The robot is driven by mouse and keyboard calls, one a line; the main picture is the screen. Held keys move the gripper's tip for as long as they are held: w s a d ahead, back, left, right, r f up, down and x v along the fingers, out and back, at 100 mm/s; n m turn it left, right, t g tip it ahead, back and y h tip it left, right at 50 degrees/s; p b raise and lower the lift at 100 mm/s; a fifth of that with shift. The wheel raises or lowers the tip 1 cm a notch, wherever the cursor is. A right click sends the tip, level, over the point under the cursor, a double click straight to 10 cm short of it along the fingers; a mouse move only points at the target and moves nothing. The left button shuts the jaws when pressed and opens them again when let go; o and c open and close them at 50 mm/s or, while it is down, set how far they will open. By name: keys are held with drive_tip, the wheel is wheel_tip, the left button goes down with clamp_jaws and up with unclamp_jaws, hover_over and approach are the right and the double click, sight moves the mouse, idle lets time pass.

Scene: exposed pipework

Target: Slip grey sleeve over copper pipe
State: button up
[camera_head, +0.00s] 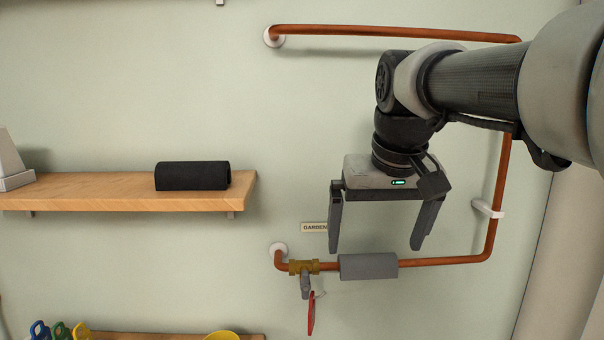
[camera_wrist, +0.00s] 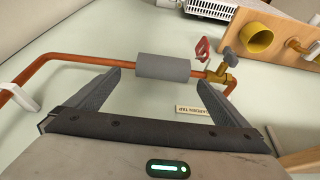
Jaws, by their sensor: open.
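The grey sleeve (camera_head: 368,266) sits around the lower horizontal run of the copper pipe (camera_head: 440,261), just right of the brass valve (camera_head: 303,267). In the wrist view the sleeve (camera_wrist: 163,67) is on the pipe (camera_wrist: 85,60) beyond my fingertips, between them from side to side. My gripper (camera_head: 374,248) is open and empty. Its fingers point down, just above and in front of the sleeve's line in the head view. It also shows open in the wrist view (camera_wrist: 158,80). I cannot tell from these frames whether the sleeve has a slit.
A wooden shelf (camera_head: 110,203) at left carries a black sleeve (camera_head: 192,176). A white pipe clip (camera_head: 487,208) holds the vertical run. A "GARDEN TAP" label (camera_wrist: 193,110) is on the wall. A yellow cup (camera_wrist: 256,38) stands below.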

drive_tip(key=a+p+v, duration=0.1)
drive_tip(key=p+v, duration=0.1)
drive_tip(key=v, duration=1.2)
drive_tip(key=shift+s, duration=0.1)
drive_tip(key=s+f+t+p, duration=0.1)
drive_tip(key=s+f+p, duration=0.6)
drive_tip(key=f, duration=0.9)
drive_tip(key=s, duration=0.3)
drive_tip(key=shift+s+d+f, duration=0.2)
drive_tip(key=shift+d+f, duration=0.05)
drive_tip(key=shift+d, duration=0.1)
